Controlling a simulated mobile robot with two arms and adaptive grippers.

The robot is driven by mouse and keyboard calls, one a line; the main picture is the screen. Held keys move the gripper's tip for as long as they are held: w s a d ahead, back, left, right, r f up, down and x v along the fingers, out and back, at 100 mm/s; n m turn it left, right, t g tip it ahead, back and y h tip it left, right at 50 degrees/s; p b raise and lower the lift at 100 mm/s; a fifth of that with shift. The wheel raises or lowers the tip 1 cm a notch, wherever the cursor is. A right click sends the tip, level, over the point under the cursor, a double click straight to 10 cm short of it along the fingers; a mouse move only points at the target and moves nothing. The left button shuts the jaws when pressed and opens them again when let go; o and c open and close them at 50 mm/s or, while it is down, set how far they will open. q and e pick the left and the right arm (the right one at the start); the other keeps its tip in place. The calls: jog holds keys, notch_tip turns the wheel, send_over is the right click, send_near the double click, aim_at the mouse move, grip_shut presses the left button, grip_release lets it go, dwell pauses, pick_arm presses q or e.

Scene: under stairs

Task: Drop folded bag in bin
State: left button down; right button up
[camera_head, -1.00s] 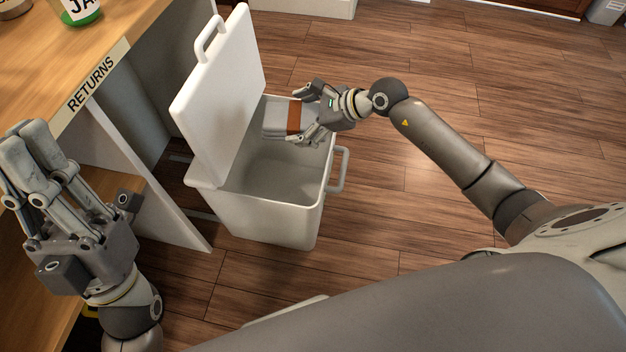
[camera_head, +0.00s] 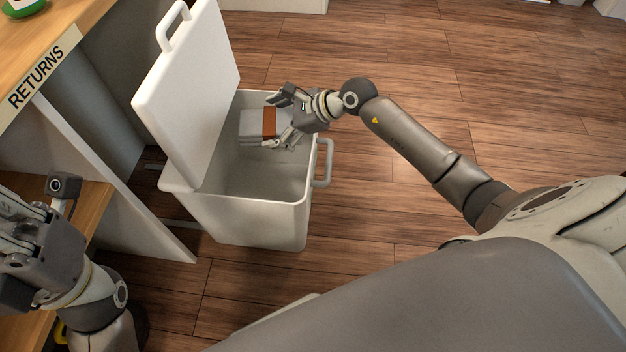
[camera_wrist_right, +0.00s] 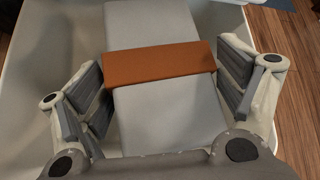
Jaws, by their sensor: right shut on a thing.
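The folded bag (camera_head: 256,125) is grey with an orange-brown band. My right gripper (camera_head: 281,119) is shut on it and holds it over the back part of the open white bin (camera_head: 250,217). In the right wrist view the bag (camera_wrist_right: 168,118) lies between the two fingers (camera_wrist_right: 162,85), with the bin's pale inner wall around it. The bin's lid (camera_head: 190,95) stands upright on its left side. My left gripper (camera_head: 22,225) is at the left edge, partly cut off, away from the bag and bin.
A wooden counter (camera_head: 95,12) with a RETURNS label (camera_head: 42,78) and a lower shelf (camera_head: 92,200) stands left of the bin. The bin has a grey side handle (camera_head: 325,165). The wooden floor (camera_head: 420,60) to the right is clear.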

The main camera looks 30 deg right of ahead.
jog(key=o, duration=1.2)
jog(key=v, duration=1.2)
jog(key=shift+a, duration=0.1)
